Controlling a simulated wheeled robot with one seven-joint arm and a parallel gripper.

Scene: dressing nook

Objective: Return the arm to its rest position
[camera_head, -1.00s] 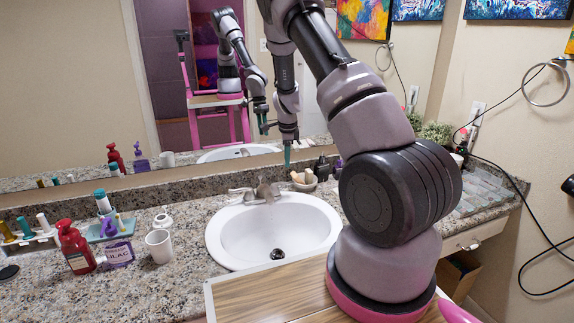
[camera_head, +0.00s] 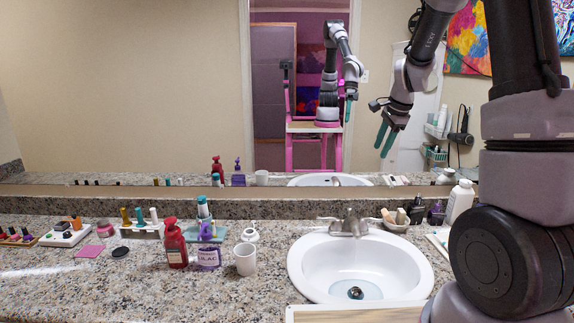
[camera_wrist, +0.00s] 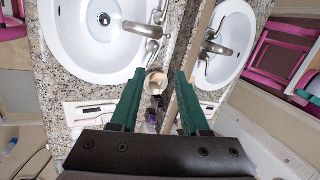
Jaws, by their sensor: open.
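My gripper (camera_head: 387,138) hangs raised in the air at the right of the head view, above the back of the counter and in front of the mirror. Its two green fingers are apart with nothing between them. In the wrist view my gripper (camera_wrist: 160,103) also shows open and empty, with the counter and sink seen below and beyond it. My arm bends up from its base at the right edge of the head view.
The white sink (camera_head: 300,265) and its faucet (camera_head: 350,222) lie below. A red pump bottle (camera_head: 175,245), a purple LILAC container (camera_head: 208,258) and a white cup (camera_head: 245,259) stand left of it. A white bottle (camera_head: 460,201) and a small bowl (camera_head: 396,222) stand near the arm.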

